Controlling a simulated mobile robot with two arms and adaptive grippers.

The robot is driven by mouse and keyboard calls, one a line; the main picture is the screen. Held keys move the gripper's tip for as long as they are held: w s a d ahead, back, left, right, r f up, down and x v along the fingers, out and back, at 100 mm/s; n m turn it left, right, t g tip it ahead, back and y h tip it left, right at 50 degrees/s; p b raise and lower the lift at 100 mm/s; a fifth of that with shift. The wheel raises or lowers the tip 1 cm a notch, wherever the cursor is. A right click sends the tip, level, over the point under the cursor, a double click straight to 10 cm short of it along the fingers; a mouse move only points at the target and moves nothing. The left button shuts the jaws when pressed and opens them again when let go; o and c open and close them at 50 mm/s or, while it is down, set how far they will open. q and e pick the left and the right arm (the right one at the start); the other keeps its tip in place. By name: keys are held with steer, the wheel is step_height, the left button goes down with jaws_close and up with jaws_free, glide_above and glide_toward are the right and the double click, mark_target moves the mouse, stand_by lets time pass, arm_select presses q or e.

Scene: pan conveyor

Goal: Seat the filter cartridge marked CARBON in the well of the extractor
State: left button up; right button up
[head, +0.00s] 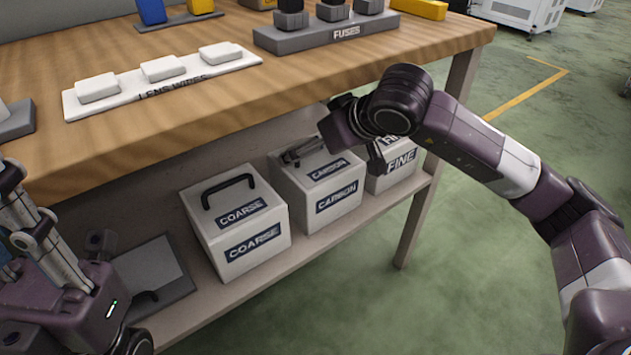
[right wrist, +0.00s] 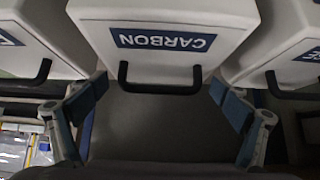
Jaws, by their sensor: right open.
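The white CARBON cartridge (head: 345,212) stands on the bench's lower shelf between the COARSE cartridge (head: 262,257) and the FINE cartridge (head: 385,182). My right gripper (head: 303,151) is at the top of CARBON and partly covers its handle. In the right wrist view the fingers (right wrist: 160,103) are open on either side of the black CARBON handle (right wrist: 160,88), with nothing gripped. My left gripper (head: 28,215) is at the left edge, away from the cartridges; its fingertips are unclear. I cannot identify the extractor's well in these views.
The wooden bench top (head: 300,85) overhangs the shelf (head: 310,258) close above the cartridges. A grey panel with a black handle (head: 155,275) is left of COARSE. Lens wipes (head: 163,68) and a fuse rack (head: 325,35) stand on top.

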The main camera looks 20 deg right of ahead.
steer(key=c, duration=2)
steer(key=shift+r, duration=0.15)
steer(key=shift+c, duration=0.9)
